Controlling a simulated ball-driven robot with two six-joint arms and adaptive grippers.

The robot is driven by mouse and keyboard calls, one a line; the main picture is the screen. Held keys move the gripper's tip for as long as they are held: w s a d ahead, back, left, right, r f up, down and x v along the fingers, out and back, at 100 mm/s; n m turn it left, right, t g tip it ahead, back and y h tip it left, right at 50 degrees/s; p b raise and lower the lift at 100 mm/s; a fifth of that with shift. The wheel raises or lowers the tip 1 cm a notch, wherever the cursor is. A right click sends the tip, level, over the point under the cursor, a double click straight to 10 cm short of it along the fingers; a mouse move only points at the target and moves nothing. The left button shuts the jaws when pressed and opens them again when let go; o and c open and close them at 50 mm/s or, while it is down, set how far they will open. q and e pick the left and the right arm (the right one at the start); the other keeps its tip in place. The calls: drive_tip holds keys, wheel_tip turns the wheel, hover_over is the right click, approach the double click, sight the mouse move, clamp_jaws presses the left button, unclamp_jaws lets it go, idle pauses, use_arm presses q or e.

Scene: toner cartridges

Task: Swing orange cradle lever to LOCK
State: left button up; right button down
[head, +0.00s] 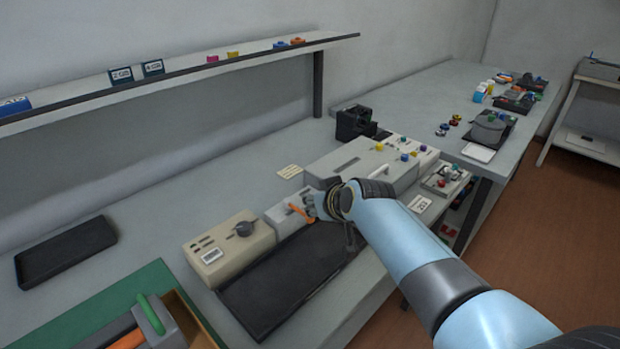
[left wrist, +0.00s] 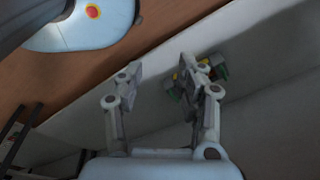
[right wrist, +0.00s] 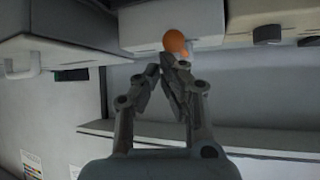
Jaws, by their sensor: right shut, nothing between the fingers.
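The orange cradle lever (head: 299,212) sticks out from a small light grey unit (head: 281,214) on the bench in the head view. In the right wrist view the rounded orange end of the lever (right wrist: 175,42) shows just beyond my fingertips. My right gripper (head: 312,205) is shut and empty beside the lever; in the right wrist view its tips (right wrist: 168,66) meet just below the orange end. I cannot tell whether they touch it. The LOCK marking is not readable. My left gripper (left wrist: 165,80) is open and empty in its wrist view, away from the lever.
A beige box with a dark knob (head: 228,248) stands left of the lever unit. A dark tray (head: 265,299) lies in front. A large grey machine (head: 365,168) stands to the right. A black tray (head: 66,250) lies at far left, with bare bench beside it.

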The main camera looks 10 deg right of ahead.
drive_tip(key=shift+s+a+f, duration=0.1)
drive_tip(key=shift+s+f, duration=0.15)
drive_tip(key=shift+f, duration=0.05)
idle(0.4)
drive_tip(key=shift+w+a, duration=0.1)
